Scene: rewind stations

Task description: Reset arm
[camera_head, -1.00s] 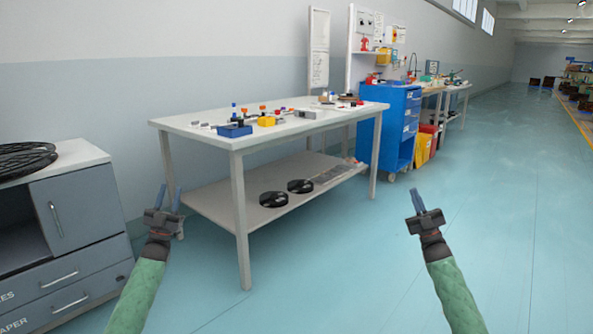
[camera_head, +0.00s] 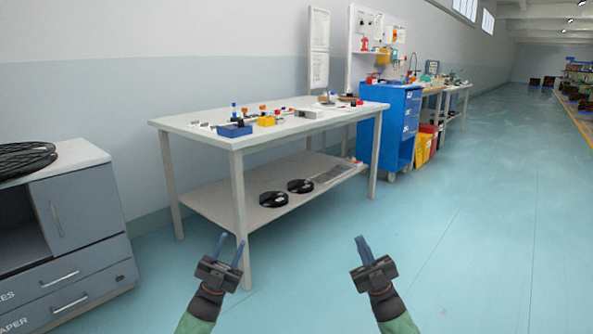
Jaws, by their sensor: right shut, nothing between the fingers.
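My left gripper (camera_head: 229,250) is at the lower middle-left of the head view, in front of the near leg of the white table. Its two blue fingers are spread apart with nothing between them. My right gripper (camera_head: 363,248) is to the right of it, over the open floor. Its blue fingers are together and hold nothing. Both grippers point forward and are apart from the table and from each other.
The white table (camera_head: 190,127) has small parts on top and black reels (camera_head: 273,199) on its lower shelf. A grey cabinet (camera_head: 85,215) with a black reel (camera_head: 25,160) stands at left. A blue cart (camera_head: 397,125) stands behind the table. Floor at right is clear.

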